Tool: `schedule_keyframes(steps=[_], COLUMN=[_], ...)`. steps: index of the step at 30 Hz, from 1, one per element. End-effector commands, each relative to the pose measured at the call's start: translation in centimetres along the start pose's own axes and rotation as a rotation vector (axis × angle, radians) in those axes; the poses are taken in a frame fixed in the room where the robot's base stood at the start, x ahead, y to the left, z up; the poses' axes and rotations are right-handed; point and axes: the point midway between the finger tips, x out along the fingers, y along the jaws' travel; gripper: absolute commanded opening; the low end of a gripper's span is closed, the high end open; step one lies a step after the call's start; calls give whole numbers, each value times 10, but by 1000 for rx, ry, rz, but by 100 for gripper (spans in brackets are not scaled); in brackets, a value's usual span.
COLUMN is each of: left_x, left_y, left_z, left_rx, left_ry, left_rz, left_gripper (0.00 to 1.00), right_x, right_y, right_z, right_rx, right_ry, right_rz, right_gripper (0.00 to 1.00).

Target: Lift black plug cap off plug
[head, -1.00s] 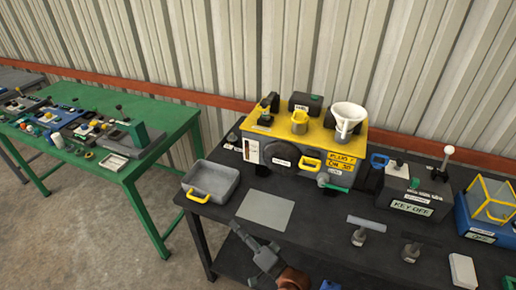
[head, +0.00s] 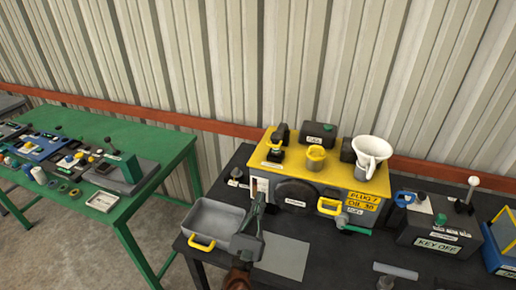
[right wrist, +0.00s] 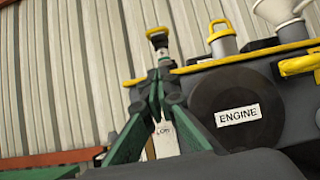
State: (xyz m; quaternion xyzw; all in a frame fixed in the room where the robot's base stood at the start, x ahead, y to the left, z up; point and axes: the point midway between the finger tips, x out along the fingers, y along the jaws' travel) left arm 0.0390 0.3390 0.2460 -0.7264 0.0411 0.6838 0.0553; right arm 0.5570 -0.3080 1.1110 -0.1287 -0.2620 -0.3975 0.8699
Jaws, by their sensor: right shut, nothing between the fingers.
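The plug (head: 276,150), topped by a black cap with a yellow band below it, stands upright at the left end of the yellow engine box (head: 335,177). In the right wrist view the black cap (right wrist: 158,33) shows above and beyond my fingertips, clear of them. My right gripper (head: 258,200) is shut and empty in front of the box's left corner, lower than the cap. Its fingers (right wrist: 160,85) meet in the right wrist view and hide part of the box's front. My left gripper is not in view.
A grey tray (head: 214,214) with a yellow handle sits left of my right gripper. A white funnel (head: 373,148), a yellow-ringed cup (head: 316,155) and a black oil cap (head: 318,133) stand on the box. The KEY OFF box (head: 436,228) is to the right.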

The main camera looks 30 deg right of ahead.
Motion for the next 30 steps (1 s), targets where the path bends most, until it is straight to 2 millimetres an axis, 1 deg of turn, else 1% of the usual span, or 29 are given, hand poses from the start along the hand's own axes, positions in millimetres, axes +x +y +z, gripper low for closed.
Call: schedule_keyframes(steps=[1,2,4,5,9,12,15,17,19,25,27,30], left_x=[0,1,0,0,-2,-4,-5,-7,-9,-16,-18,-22], left_y=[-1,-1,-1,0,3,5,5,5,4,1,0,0], left_z=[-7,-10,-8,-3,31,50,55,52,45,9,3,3], left_rx=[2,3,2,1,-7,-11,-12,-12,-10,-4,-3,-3], left_ry=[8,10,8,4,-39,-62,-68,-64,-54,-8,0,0], left_rz=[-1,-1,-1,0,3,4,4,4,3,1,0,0], left_gripper=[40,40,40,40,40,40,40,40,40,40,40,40], right_x=[0,0,0,0,0,0,6,12,23,64,78,98], right_y=[-1,-1,-1,-1,0,0,0,0,-1,-1,-2,-2], right_z=[0,-1,-2,-2,-2,-1,-1,0,0,1,1,1], right_rx=[7,9,11,10,10,10,9,9,9,8,9,7], right_ry=[5,7,9,9,9,8,7,6,5,4,4,4], right_rz=[-6,-8,-9,-9,-7,-7,-7,-7,-9,-9,-10,-9], right_gripper=[0,0,0,0,0,0,0,0,0,0,0,0])
